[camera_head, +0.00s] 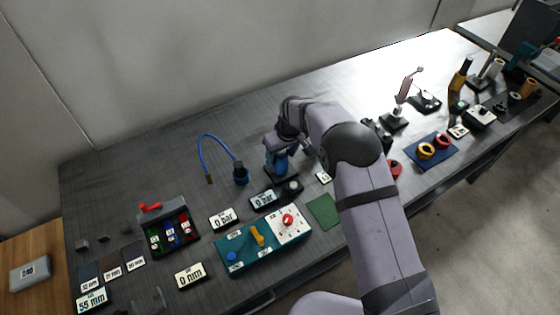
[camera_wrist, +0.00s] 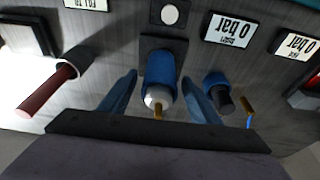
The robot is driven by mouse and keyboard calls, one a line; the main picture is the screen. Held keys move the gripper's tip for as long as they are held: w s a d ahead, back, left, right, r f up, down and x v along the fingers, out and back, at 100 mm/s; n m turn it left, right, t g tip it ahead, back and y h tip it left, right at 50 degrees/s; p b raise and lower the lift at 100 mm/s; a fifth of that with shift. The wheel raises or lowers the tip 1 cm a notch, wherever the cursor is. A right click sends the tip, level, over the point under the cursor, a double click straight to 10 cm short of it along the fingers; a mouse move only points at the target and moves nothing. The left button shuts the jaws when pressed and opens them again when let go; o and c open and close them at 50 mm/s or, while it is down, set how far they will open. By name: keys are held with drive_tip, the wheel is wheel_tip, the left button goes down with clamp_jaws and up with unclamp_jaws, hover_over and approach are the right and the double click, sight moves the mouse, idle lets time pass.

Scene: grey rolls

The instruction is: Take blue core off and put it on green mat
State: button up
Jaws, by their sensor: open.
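The blue core (camera_wrist: 161,68) stands on a dark base in the wrist view, with a pale rounded top and a small brass tip towards the camera. My gripper (camera_wrist: 159,78) is open, one blue finger on each side of the core, with visible gaps. In the head view my gripper (camera_head: 279,152) is over the dark base, and the core is hard to tell from the blue fingers. The green mat (camera_head: 324,211) lies flat and bare on the bench, below and right of the gripper, partly beside my arm.
A blue cup (camera_head: 240,176) with a blue hose (camera_head: 213,138) stands left of the gripper. "0 bar" displays (camera_head: 223,219) and a teal panel (camera_head: 235,258) with a yellow lever lie in front.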

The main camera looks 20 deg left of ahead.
drive_tip(key=c, duration=0.8)
drive_tip(key=shift+c, duration=0.2)
drive_tip(key=shift+r, duration=0.1)
wheel_tip(320, 180, up, 15)
drive_tip(key=p, duration=0.9)
drive_tip(key=shift+r, duration=0.2)
idle(0.6)
